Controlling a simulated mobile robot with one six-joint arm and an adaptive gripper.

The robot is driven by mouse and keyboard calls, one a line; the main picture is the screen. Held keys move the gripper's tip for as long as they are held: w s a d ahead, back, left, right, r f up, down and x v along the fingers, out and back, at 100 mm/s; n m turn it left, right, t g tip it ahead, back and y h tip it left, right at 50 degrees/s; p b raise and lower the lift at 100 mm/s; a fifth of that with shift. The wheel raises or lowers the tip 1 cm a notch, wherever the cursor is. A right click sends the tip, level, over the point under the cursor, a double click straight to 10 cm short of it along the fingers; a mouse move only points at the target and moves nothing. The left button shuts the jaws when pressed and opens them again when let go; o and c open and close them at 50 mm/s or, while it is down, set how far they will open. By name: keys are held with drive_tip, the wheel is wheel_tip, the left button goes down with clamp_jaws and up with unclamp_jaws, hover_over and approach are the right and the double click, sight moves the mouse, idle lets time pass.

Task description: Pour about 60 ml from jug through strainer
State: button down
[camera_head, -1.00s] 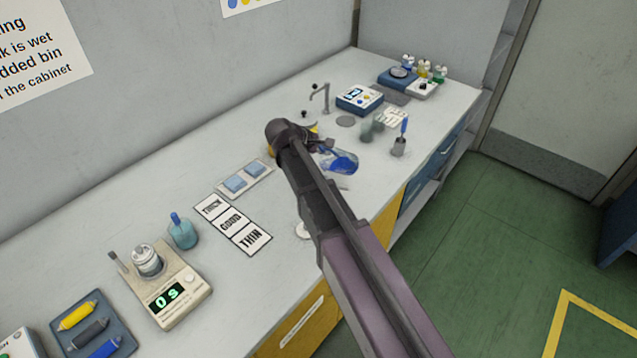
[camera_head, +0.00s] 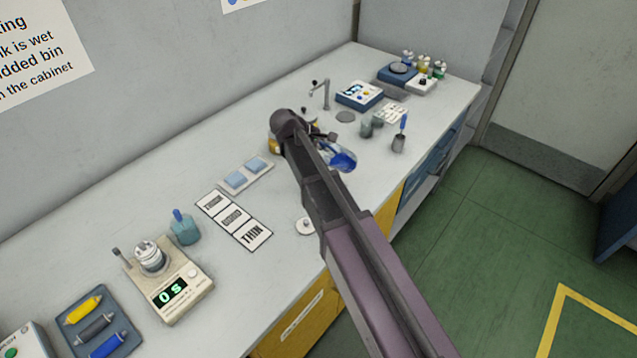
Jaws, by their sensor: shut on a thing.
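A clear jug (camera_head: 341,159) with deep blue liquid is over the middle of the bench, just right of my arm's front end. It looks tilted, and my arm hides part of it. My gripper (camera_head: 327,138) is at the jug's upper left side, shut on it, with its fingers mostly hidden. I cannot make out the strainer. A yellowish container (camera_head: 274,144) shows partly behind my arm. I cannot tell whether any liquid is flowing from the jug.
A small grey-green cup (camera_head: 366,127) and a holder with a blue-handled tool (camera_head: 399,143) stand right of the jug. A tap (camera_head: 320,95) is behind.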

sight(336, 156)
drive_tip(key=shift+w+d, duration=0.1)
drive_tip(key=shift+f+g+y+p, duration=0.25)
drive_tip(key=shift+g+y+p, duration=0.15)
drive_tip(key=shift+w+d+f+g+y+b, duration=0.35)
drive_tip(key=shift+f+y, duration=0.2)
drive_tip(key=shift+f, duration=0.3)
drive_tip(key=shift+w+d+f+g+y+b, duration=0.1)
drive_tip(key=shift+d+f+g+y+b, duration=0.3)
drive_tip(key=shift+f, duration=0.5)
drive_tip(key=shift+w+d+f+g+y+b, duration=0.2)
drive_tip(key=shift+f+y+b, duration=0.25)
drive_tip(key=shift+f+y, duration=0.3)
drive_tip(key=shift+w, duration=0.15)
drive_tip(key=shift+w+d+f+g+y, duration=0.2)
drive_tip(key=shift+d+f+g+y, duration=0.15)
drive_tip(key=shift+g+y, duration=0.25)
drive_tip(key=shift+w+d+f+g+y, duration=0.25)
drive_tip(key=shift+g+y, duration=0.2)
drive_tip(key=shift+y, duration=0.25)
drive_tip(key=shift+d, duration=0.1)
